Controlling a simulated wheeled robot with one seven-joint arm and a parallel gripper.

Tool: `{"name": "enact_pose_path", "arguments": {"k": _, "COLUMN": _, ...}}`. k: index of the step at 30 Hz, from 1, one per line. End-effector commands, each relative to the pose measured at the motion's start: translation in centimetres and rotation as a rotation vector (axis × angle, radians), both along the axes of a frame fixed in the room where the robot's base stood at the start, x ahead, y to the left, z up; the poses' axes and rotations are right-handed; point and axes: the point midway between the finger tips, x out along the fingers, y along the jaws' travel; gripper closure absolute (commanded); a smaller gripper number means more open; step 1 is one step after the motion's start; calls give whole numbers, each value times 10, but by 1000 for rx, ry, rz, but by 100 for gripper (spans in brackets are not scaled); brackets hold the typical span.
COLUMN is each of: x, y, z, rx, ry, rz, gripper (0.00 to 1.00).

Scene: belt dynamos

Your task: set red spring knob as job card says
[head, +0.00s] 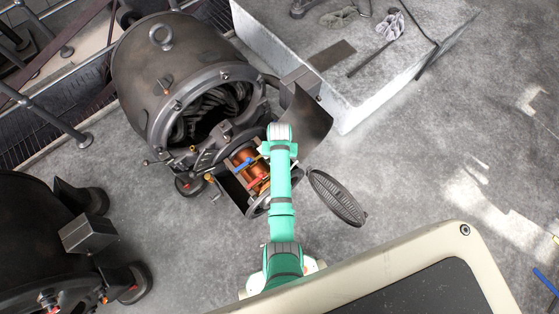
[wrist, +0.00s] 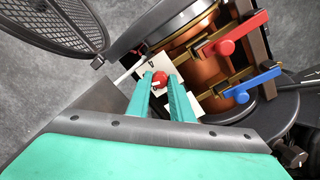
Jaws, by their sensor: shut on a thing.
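The red spring knob (wrist: 159,80) is a small red ball in the wrist view, in front of a white card-like plate (wrist: 152,66) with dark marks too small to read. My gripper (wrist: 163,84) has its two green fingers closed around the knob's near side. In the head view my green arm (head: 281,185) reaches over the opened dynamo housing and hides the knob and the fingertips. A job card cannot be made out for certain.
A red lever (wrist: 222,47) and a blue lever (wrist: 253,86) stand on the copper drum (wrist: 190,60) close to my gripper. A second dark machine (head: 30,235) stands at the lower left.

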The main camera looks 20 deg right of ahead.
Motion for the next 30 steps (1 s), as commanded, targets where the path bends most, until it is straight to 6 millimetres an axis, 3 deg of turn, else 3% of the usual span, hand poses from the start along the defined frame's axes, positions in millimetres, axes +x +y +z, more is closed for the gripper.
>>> {"name": "enact_pose_path", "arguments": {"k": 12, "x": 0, "y": 0, "z": 1, "rx": 0, "ry": 0, "rz": -192, "gripper": 100}}
{"name": "enact_pose_path", "arguments": {"k": 29, "x": 0, "y": 0, "z": 1, "rx": 0, "ry": 0, "rz": -219, "gripper": 100}}
{"name": "enact_pose_path", "arguments": {"k": 30, "x": 0, "y": 0, "z": 1, "rx": 0, "ry": 0, "rz": -219, "gripper": 73}}
